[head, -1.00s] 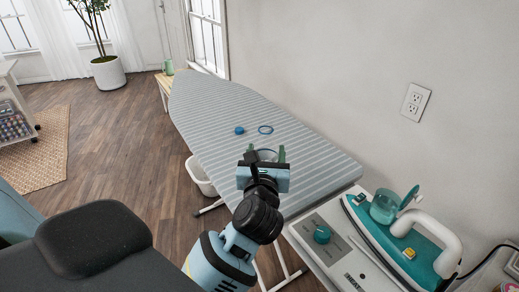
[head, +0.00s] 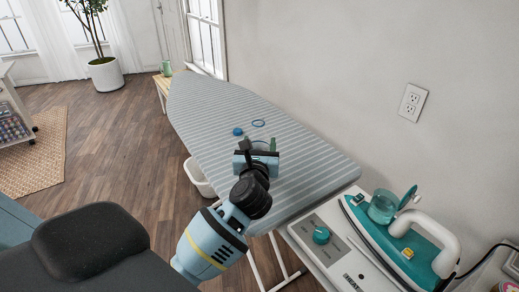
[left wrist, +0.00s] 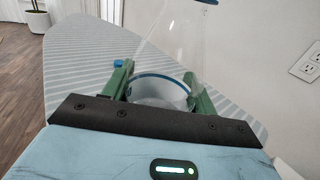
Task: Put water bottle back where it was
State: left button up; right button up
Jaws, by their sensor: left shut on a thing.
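The water bottle is clear with blue rings. The bottle looks upright or nearly so, over the striped ironing board (head: 310,160). I cannot tell whether its bottom touches the board. My right gripper is not in view.
A small blue round object (head: 238,131) lies on the board. A teal iron (head: 400,235) on its white base (head: 335,262) stands at the right. A white bin (head: 198,178) is under the board. A plant pot (head: 106,74) and a small table (head: 161,86) stand further back.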

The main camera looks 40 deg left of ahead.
pick_arm(q)
jog(key=shift+f, duration=0.65)
jog(key=shift+f, duration=0.15)
jog(key=o, duration=1.2)
jog(key=shift+r, duration=0.25)
jog(key=shift+b+v, duration=0.45)
jog(key=shift+v, duration=5.6)
